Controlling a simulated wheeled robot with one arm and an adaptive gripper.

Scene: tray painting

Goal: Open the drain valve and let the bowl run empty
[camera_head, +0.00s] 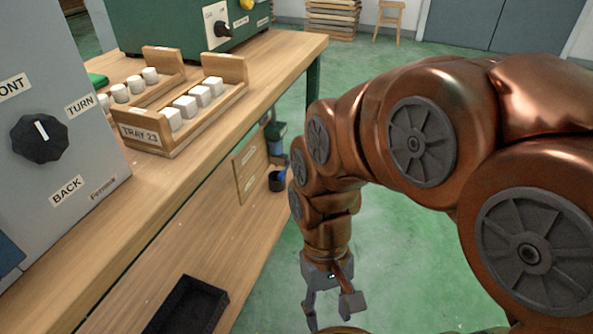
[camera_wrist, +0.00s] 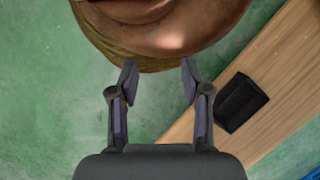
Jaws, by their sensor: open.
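I cannot make out a bowl or a drain valve in either view. My gripper (camera_head: 332,308) hangs low over the green floor, to the right of the wooden bench (camera_head: 190,165). In the wrist view my gripper (camera_wrist: 160,82) has its two fingers spread apart with nothing between them. Copper parts of my own body fill the top of that view and the right of the head view, hiding what lies behind them.
A grey cabinet (camera_head: 50,100) has a black knob (camera_head: 39,138) with TURN and BACK labels. A green machine (camera_head: 160,25) has another knob (camera_head: 222,29). A black bin (camera_head: 188,305) sits lower. Green floor (camera_head: 265,265) is open.

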